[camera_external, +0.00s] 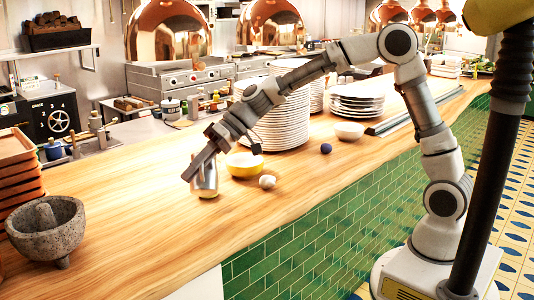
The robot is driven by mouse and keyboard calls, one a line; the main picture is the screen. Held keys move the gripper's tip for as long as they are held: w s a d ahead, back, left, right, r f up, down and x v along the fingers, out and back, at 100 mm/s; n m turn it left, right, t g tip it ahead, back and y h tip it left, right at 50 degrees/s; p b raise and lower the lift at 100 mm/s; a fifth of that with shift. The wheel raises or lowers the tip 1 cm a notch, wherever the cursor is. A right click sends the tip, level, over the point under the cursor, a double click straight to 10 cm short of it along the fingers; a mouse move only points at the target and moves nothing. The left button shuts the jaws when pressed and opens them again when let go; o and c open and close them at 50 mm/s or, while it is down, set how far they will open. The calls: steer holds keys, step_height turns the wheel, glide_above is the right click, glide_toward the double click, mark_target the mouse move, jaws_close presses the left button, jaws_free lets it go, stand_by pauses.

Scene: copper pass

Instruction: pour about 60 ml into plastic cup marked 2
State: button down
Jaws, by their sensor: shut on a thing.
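My gripper (193,170) reaches down over the left half of the wooden counter. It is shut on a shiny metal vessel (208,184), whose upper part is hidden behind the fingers. The vessel looks about upright, with its bottom at or just above the counter; I cannot tell whether it touches. I cannot make out a plastic cup marked 2 in this view. No liquid shows.
A yellow bowl (245,172) and a small white lump (267,182) sit just right of the vessel. Plate stacks (284,125), a white bowl (349,131) and a dark blue ball (326,148) stand farther right. A stone mortar (40,238) is at left. The front counter is clear.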

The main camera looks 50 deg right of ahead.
stand_by(0.4)
steer(key=s+a+f+n+t+h+p, duration=0.1)
steer(key=f+p, duration=0.1)
steer(key=s+a+f+n+t+h+p, duration=0.1)
steer(key=f+p, duration=0.1)
steer(key=s+a+f+n+t+h+p, duration=0.1)
steer(key=s+f+t+h+p, duration=0.1)
steer(key=p, duration=0.1)
steer(key=shift+a+f, duration=0.25)
steer(key=shift+f, duration=0.05)
steer(key=shift+s+a+f+n+t+h+p, duration=0.15)
steer(key=shift+f+n+t+h+p, duration=0.35)
steer(key=shift+p, duration=0.55)
steer(key=shift+f, duration=0.2)
stand_by(0.3)
